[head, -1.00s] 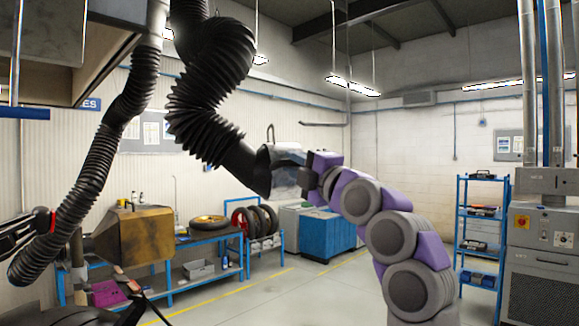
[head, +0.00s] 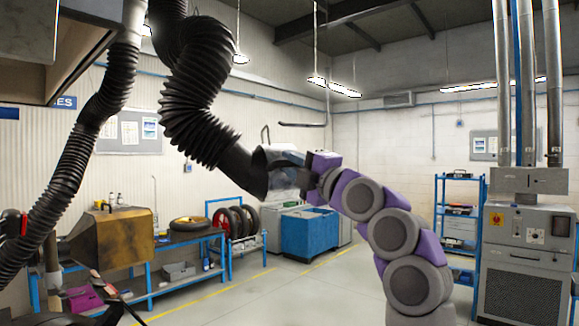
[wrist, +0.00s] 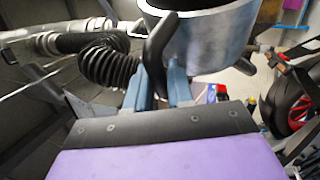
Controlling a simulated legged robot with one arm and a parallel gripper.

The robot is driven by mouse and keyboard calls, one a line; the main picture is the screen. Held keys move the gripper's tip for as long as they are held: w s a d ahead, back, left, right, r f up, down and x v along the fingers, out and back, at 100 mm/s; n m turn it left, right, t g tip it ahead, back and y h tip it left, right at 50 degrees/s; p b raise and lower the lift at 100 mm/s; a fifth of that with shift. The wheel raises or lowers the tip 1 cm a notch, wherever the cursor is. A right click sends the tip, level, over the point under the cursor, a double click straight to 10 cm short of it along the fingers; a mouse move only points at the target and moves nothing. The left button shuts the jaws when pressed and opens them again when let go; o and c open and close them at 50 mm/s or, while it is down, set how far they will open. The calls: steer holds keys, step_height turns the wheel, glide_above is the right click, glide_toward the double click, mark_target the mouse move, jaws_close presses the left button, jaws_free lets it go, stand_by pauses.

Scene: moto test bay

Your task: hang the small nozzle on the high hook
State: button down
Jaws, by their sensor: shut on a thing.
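The small nozzle (head: 236,168) is a dark cone at the end of a thick black corrugated hose (head: 195,100), with a silvery collar at its mouth. In the head view it hangs in the air, tilted, left of my gripper (head: 306,176). In the wrist view the nozzle's metal ring (wrist: 210,42) is close in front, and my gripper (wrist: 160,88) is shut on its dark curved handle (wrist: 158,42). A thin grey loop (head: 265,133) rises above the collar. A grey bar (head: 302,124) beyond, up and right, may be the high hook; I cannot tell for sure.
A second black hose (head: 88,135) hangs at the left. A blue workbench (head: 180,240) with a tyre stands along the left wall, a blue bin (head: 309,232) behind. A grey cabinet (head: 525,260) stands at the right. The middle floor is clear.

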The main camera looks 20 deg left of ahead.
stand_by(0.5)
steer(key=shift+a+f+n+y+b, duration=0.1)
steer(key=shift+f+n+y+b, duration=0.15)
steer(key=shift+y+b, duration=0.55)
steer(key=shift+r+n+t+y, duration=0.2)
steer(key=shift+n+t+y, duration=0.1)
steer(key=shift+y, duration=0.3)
steer(key=shift+d+r, duration=0.1)
steer(key=shift+d, duration=0.25)
steer(key=shift+w+d, duration=0.45)
steer(key=shift+d, duration=0.4)
steer(key=shift+w+d+f, duration=0.1)
steer(key=shift+w+f, duration=0.1)
